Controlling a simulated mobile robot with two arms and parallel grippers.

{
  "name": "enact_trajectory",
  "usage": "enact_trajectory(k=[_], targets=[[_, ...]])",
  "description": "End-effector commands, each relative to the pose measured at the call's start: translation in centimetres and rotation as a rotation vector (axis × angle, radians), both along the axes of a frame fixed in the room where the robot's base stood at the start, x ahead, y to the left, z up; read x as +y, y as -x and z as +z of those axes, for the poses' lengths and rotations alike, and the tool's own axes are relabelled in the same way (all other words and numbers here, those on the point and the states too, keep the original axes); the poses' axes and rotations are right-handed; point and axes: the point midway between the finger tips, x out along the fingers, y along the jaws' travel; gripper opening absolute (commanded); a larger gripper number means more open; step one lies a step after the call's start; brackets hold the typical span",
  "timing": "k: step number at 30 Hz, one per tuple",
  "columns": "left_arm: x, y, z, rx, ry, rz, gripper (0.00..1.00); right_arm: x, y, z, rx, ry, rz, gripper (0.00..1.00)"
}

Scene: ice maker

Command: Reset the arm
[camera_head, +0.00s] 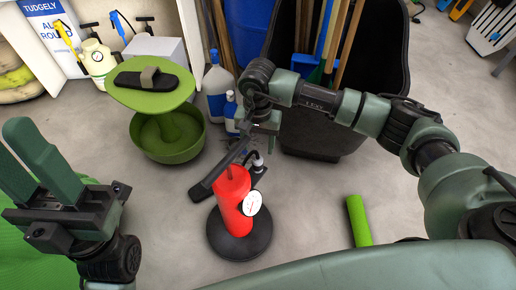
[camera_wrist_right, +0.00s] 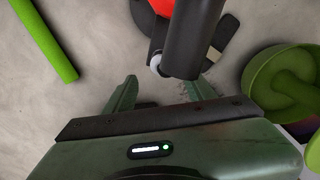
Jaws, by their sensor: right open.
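A red cylinder (camera_head: 232,200) with a white round dial (camera_head: 252,203) stands upright on a round black base (camera_head: 240,240) on the floor. A long dark bar (camera_head: 212,179) slants across its top. My right gripper (camera_head: 262,122) is above and behind the cylinder, near the bar's upper end. In the right wrist view, its two green fingers (camera_wrist_right: 160,90) are apart. The bar's thick end (camera_wrist_right: 192,45) shows just beyond them, and I cannot tell whether they touch. My left gripper (camera_head: 42,160) is at the lower left, away from the cylinder, with its fingers pointing up.
A green stool (camera_head: 152,95) with a black sandal on it stands left of the cylinder. White and blue bottles (camera_head: 217,85) and a black bin (camera_head: 385,60) with long handles are behind. A green tube (camera_head: 358,220) lies at right. Grey floor is clear between.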

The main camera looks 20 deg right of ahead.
Motion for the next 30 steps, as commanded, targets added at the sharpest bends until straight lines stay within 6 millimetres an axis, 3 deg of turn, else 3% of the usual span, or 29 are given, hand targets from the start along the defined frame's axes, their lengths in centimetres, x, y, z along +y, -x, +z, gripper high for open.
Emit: enact_trajectory(k=[5,23,26,30], targets=[[0.1,0.2,-0.1,0.018,0.003,-0.001,0.36,0.0,0.0,1.6,0.000,0.001,0.001,0.55],[0.0,-0.1,-0.2,0.029,0.001,0.000,0.36,0.0,0.0,1.9,0.000,0.000,0.001,0.55],[-0.5,-2.0,-0.4,0.104,-0.023,0.004,0.36,0.0,0.0,2.9,0.000,0.000,0.001,0.55],[-2.1,-8.3,-2.9,0.376,-0.111,0.017,0.36,0.0,0.0,5.9,0.000,-0.001,0.001,0.55]])
